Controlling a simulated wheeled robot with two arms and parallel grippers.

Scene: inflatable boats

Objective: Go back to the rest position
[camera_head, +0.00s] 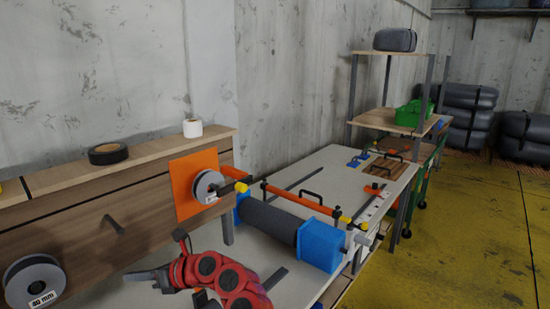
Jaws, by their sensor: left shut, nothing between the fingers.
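My left arm, red with black round joints, comes up at the bottom of the head view, over the near part of the workbench. My left gripper (137,276) is at the arm's left end, low in front of the wooden drawer unit. It is shut with nothing between its fingers. It appears clear of the reels and the roll, though its exact height above the bench cannot be told. My right gripper is not in view.
A grey workbench (318,176) carries a dark roll (268,220) between blue blocks (321,238). The drawer unit (120,215) holds reels and tape. A shelf rack with a green crate (412,114) stands behind. The yellow floor (465,235) at right is open.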

